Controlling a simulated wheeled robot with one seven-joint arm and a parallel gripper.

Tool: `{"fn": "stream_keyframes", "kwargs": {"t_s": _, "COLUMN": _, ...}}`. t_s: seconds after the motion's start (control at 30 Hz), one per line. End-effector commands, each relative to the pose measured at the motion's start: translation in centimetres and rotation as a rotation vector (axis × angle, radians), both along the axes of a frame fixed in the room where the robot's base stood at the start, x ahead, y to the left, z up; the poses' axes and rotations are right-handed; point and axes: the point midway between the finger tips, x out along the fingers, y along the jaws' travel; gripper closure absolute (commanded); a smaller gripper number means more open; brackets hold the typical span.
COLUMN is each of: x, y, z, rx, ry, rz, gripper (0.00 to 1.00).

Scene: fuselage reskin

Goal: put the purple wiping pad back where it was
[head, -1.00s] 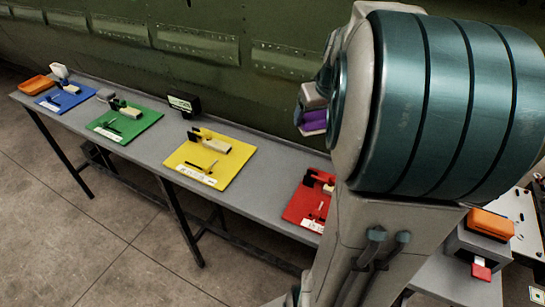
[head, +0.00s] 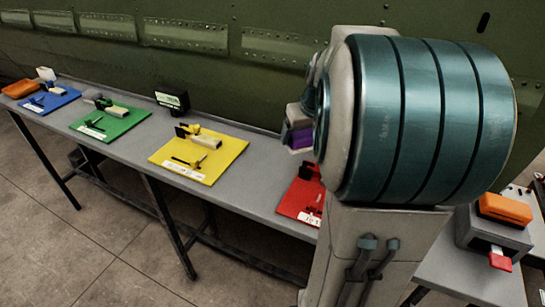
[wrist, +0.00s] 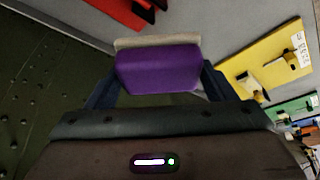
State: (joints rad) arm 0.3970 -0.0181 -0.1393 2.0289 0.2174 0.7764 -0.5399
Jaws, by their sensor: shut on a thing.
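The purple wiping pad (wrist: 158,68) is in the wrist view, with a pale beige strip along its far edge. My gripper (wrist: 157,82) is shut on it, one dark finger at each side. The pad is held over the grey bench beside the green fuselage skin. In the head view only a little of the purple pad (head: 300,138) shows to the left of my large teal arm joint. The arm hides most of the gripper there.
The grey bench (head: 140,146) carries blue (head: 58,100), green (head: 117,127), yellow (head: 228,151) and red (head: 291,207) mats with tools. A black display box (head: 172,101) stands at the back. An orange block (head: 505,209) sits on a grey box at the right.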

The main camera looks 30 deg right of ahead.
Motion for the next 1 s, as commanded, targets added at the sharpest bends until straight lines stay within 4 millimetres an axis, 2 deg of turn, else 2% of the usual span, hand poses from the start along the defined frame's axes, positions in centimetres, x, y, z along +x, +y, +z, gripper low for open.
{"fn": "stream_keyframes", "kwargs": {"t_s": 0.3, "x": 6.7, "y": 2.7, "z": -4.2, "rx": 0.002, "ry": 0.003, "rz": 0.004, "gripper": 0.41}}
{"fn": "stream_keyframes", "kwargs": {"t_s": 0.43, "x": 8.6, "y": 3.4, "z": -5.4, "rx": 0.001, "ry": 0.002, "rz": 0.004, "gripper": 0.41}}
{"fn": "stream_keyframes", "kwargs": {"t_s": 0.6, "x": 9.6, "y": 3.7, "z": -6.2, "rx": 0.001, "ry": 0.0, "rz": 0.0, "gripper": 0.41}}
{"fn": "stream_keyframes", "kwargs": {"t_s": 0.83, "x": 9.6, "y": 3.7, "z": -9.3, "rx": 0.003, "ry": 0.003, "rz": 0.0, "gripper": 0.41}}
{"fn": "stream_keyframes", "kwargs": {"t_s": 1.0, "x": 9.6, "y": 3.7, "z": -10.1, "rx": 0.001, "ry": 0.0, "rz": -0.001, "gripper": 0.41}}
